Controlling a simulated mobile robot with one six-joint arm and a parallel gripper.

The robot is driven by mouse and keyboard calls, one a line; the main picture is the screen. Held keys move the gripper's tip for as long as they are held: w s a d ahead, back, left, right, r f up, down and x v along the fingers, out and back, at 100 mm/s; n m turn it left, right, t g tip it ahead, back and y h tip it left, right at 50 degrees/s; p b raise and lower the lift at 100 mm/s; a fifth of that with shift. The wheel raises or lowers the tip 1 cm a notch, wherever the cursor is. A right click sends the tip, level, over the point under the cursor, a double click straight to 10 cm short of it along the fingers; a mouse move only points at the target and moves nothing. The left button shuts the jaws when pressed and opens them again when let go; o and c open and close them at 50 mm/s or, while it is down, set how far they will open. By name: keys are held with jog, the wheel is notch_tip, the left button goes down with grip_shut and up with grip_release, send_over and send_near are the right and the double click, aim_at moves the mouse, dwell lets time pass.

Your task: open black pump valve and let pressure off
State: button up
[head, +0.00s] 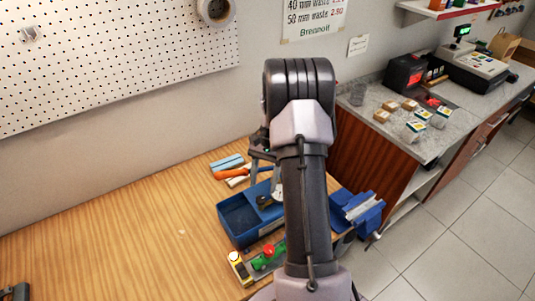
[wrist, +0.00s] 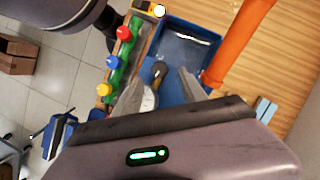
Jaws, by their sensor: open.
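The blue pump tank (head: 237,222) stands on the wooden bench, partly hidden by my arm in the head view. In the wrist view the blue tank (wrist: 205,42) lies beyond my fingertips. A small black valve knob (wrist: 160,68) on a brass-coloured stem shows between my fingers. A round white gauge (wrist: 149,101) sits below it, partly covered by a finger. My gripper (wrist: 157,80) is open, with a finger on either side of the knob; contact cannot be told. An orange bar (wrist: 238,42), perhaps the pump handle, runs beside the tank.
A green manifold (wrist: 116,78) with red, blue and yellow knobs lies close beside the tank. A blue vise (head: 362,212) is at the bench's right edge. The bench's left (head: 110,240) is mostly clear.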

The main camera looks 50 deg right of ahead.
jog(key=p+v, duration=0.2)
jog(key=v, duration=1)
jog(key=shift+d+r, duration=0.2)
jog(key=shift+r, duration=0.05)
jog(key=shift+w, duration=0.1)
jog(key=s+a+r+n+t+h+b, duration=0.1)
jog(key=s+a+n+t+b, duration=0.15)
jog(key=a+b, duration=0.7)
jog(key=s+a+n+t+h+b, duration=0.15)
jog(key=a+n+b, duration=0.25)
jog(key=a, duration=1.1)
jog(key=s+a+f+n+t+b, duration=0.3)
jog(key=s+a+f+b, duration=0.3)
jog(key=s+a+f, duration=0.2)
jog(key=s+a, duration=0.2)
jog(key=s, duration=0.1)
jog(key=shift+a+b, duration=0.35)
jog(key=shift+b, duration=0.05)
jog(key=shift+s+y, duration=0.1)
jog(key=shift+y, duration=0.15)
